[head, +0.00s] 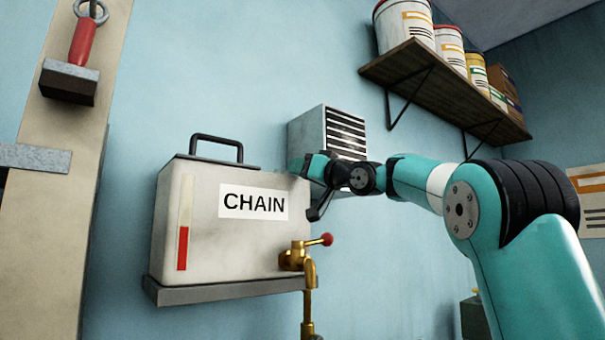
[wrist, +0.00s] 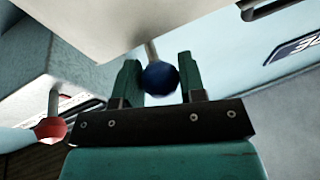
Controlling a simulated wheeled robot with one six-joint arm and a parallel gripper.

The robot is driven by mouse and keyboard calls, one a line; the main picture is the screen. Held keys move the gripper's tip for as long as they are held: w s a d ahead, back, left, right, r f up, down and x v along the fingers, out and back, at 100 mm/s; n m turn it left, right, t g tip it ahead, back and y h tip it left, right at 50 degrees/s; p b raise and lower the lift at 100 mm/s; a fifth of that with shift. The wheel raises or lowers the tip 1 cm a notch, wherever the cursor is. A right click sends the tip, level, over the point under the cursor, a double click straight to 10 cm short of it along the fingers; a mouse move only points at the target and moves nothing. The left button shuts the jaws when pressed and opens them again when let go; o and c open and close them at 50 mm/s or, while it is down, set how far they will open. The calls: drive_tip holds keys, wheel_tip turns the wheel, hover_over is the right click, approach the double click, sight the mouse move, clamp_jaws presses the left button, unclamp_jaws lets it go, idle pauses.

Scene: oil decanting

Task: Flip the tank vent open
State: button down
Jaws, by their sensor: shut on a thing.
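The white tank (head: 240,245) labelled CHAIN stands on a grey shelf in the head view, with a black carry handle on top. My gripper (wrist: 160,76) is at the tank's upper right edge in the head view. In the wrist view a dark blue ball knob (wrist: 160,78) on a thin pale stem sits between my two teal fingers, and the gripper is shut on it. The stem runs up toward a pale surface. The knob cannot be made out in the head view, where my arm covers that corner, so the vent's position cannot be told.
A brass tap with a red knob (head: 327,239) sticks out at the tank's lower right. A slatted grey box (head: 330,132) is on the wall behind my gripper. A wall shelf (head: 420,80) with several tins is at upper right. A red knob (wrist: 50,128) shows left in the wrist view.

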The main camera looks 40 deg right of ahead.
drive_tip(key=shift+f, duration=0.2)
drive_tip(key=c, duration=0.7)
unclamp_jaws()
drive_tip(key=shift+s, duration=0.1)
drive_tip(key=b+v, duration=0.7)
drive_tip(key=v, duration=1)
drive_tip(key=shift+s, duration=0.15)
